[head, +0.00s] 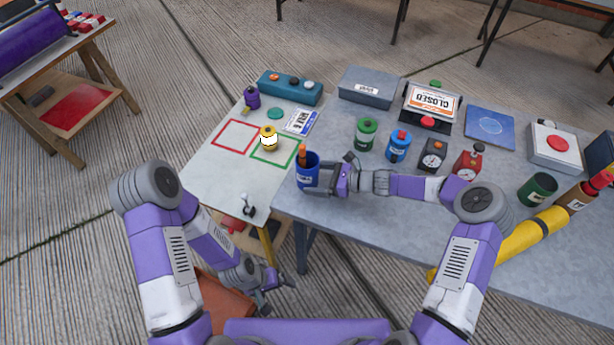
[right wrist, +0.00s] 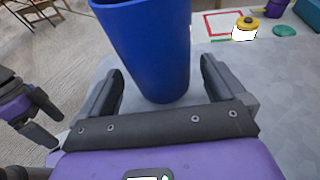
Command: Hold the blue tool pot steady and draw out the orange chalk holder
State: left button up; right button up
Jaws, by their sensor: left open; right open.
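The blue tool pot (head: 307,172) stands upright on the grey table near its left end. The orange chalk holder (head: 302,151) sticks up out of the pot; its lower part is hidden inside. My right gripper (head: 328,180) is open, with the pot between its fingers. In the right wrist view the pot (right wrist: 150,50) stands between the two open fingers (right wrist: 160,85), with a visible gap on the right side. My left gripper (head: 277,293) is open and empty, low in front of the tables and away from the pot. It also shows at the left of the right wrist view (right wrist: 38,118).
A yellow-topped jar (head: 269,138) stands left of the pot near the green outlined square. Green (head: 366,134) and blue (head: 398,147) canisters stand to the right. A small lever (head: 249,205) sits at the white table's front edge. White tabletop left of the pot is mostly clear.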

jog(key=shift+x, duration=1.05)
jog(key=c, duration=0.7)
